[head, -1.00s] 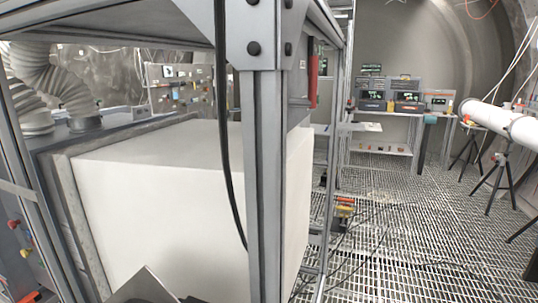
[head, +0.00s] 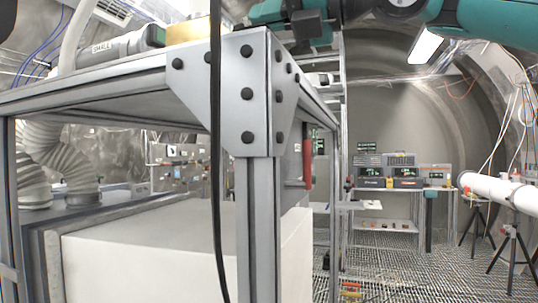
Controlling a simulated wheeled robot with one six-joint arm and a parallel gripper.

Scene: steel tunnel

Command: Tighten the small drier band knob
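A grey cylinder with a label that seems to read "SMALL" (head: 122,46) lies on top of the metal frame at the upper left. It looks like the small drier. A gold-coloured block (head: 188,30) sits at its right end, partly behind the frame's corner plate. I cannot make out a band knob; it may be hidden or too small. My teal and dark arm crosses the top edge, with wrist parts above and right of the corner plate. No gripper fingers show, so I cannot see my gripper.
The metal frame's post and bolted corner plate (head: 232,88) stand close in front, with a black cable (head: 216,170) hanging before them. A large white block (head: 140,250) sits inside the frame. A bench with instruments (head: 390,185) and a white tube (head: 497,190) stand behind right, over grating floor.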

